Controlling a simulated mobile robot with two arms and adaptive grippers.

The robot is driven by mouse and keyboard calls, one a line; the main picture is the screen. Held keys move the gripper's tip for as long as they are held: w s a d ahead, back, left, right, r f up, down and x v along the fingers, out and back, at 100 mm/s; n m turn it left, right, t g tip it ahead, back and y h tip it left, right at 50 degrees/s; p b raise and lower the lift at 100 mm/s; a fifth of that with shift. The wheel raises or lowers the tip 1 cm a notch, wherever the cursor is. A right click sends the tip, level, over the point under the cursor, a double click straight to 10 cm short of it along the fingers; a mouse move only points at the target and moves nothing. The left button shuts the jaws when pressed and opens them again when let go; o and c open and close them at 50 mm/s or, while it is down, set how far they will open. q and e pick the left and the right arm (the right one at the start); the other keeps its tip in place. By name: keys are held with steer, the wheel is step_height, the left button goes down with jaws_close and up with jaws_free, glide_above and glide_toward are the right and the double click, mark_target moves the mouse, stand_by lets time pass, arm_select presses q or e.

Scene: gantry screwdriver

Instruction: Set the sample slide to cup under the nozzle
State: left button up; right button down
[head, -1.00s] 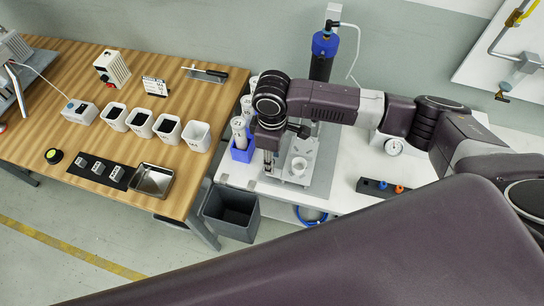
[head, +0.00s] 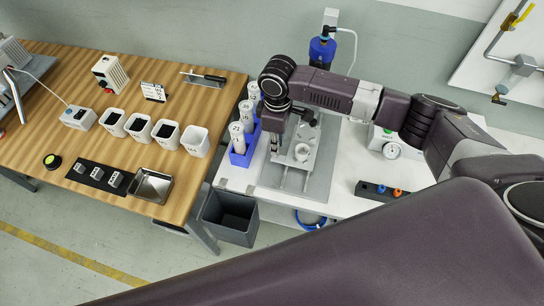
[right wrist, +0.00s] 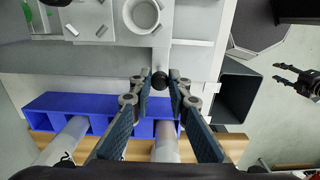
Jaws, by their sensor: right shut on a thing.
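The sample slide (head: 297,166) is a pale carriage on a grey base plate on the white bench, with a small white cup (head: 302,152) on it. The cup also shows in the right wrist view (right wrist: 141,16), at the top. My right gripper (head: 277,143) is beside the slide, pointing down. In the right wrist view its fingers (right wrist: 161,82) are closed around the slide's black knob (right wrist: 160,80). The nozzle cannot be made out; my right arm covers that area. My left gripper (right wrist: 296,78) shows in the right wrist view at the far right, fingers apart, empty.
A blue rack (head: 240,157) with white tubes stands left of the slide. A grey bin (head: 230,217) stands below the bench's front. A black holder (head: 381,190) with coloured knobs and a dial device (head: 391,151) are to the right.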

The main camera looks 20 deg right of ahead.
steer(key=shift+w+d+r, duration=0.1)
steer(key=shift+w+d, duration=0.25)
steer(key=shift+w, duration=0.25)
steer(key=shift+w+d, duration=0.3)
steer(key=shift+w, duration=0.25)
steer(key=c, duration=1.8)
jaws_free()
steer(key=shift+s, duration=0.1)
step_height(320, 180, up, 12)
